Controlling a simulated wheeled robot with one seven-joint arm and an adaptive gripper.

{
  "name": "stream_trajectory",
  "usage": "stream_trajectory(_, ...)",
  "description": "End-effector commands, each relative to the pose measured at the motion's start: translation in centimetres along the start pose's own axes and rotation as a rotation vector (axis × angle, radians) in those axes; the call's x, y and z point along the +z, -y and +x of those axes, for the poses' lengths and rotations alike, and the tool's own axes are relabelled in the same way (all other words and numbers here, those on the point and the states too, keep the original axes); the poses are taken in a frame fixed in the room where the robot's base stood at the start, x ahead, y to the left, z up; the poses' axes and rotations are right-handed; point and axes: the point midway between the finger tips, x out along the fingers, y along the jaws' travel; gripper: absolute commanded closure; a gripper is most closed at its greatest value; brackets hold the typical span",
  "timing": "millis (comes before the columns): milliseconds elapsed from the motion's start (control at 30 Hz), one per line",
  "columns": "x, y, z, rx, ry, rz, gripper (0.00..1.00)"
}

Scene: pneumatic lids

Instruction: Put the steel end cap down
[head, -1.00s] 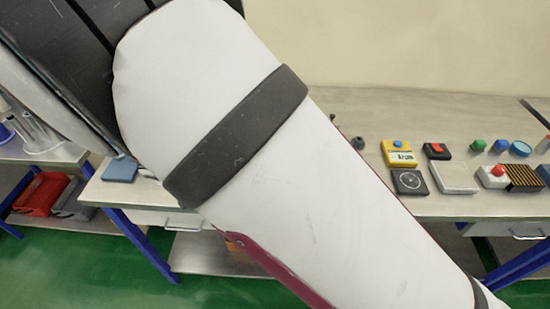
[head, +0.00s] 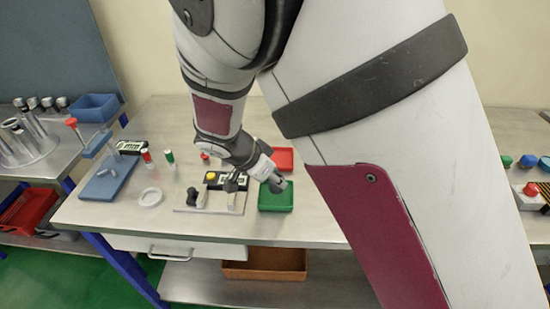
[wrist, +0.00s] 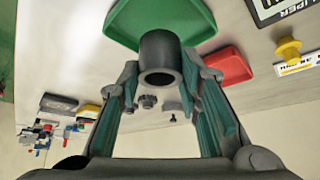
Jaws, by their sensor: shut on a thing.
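The steel end cap (wrist: 160,52) is a dark grey hollow cylinder with its open end toward the wrist camera. My gripper (wrist: 160,80) is shut on it, with one finger on each side. In the wrist view the green tray (wrist: 190,14) lies just beyond the cap. In the head view my gripper (head: 278,184) is over the green tray (head: 276,206), near its back edge. The cap is too small there to tell from the fingertips. Whether the cap touches the tray cannot be told.
A red tray (head: 284,158) lies behind the green one. Farther left are a white ring (head: 150,197) and a blue stand (head: 108,182). The bench front is clear.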

Motion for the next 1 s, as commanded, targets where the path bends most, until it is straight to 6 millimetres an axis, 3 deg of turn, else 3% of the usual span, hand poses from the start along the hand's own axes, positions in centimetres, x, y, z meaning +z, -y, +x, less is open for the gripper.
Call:
stream_trajectory(200,1.5,0.1,2.4,0.0,0.0,-0.001,1.0)
stream_trajectory(567,1.7,0.0,2.6,0.0,0.0,-0.001,1.0)
stream_trajectory(600,1.7,0.0,2.5,0.001,0.0,0.0,0.61)
stream_trajectory(667,1.7,0.0,2.5,0.001,0.0,0.0,0.48)
stream_trajectory(1000,1.6,0.0,2.4,0.0,0.0,0.0,0.48)
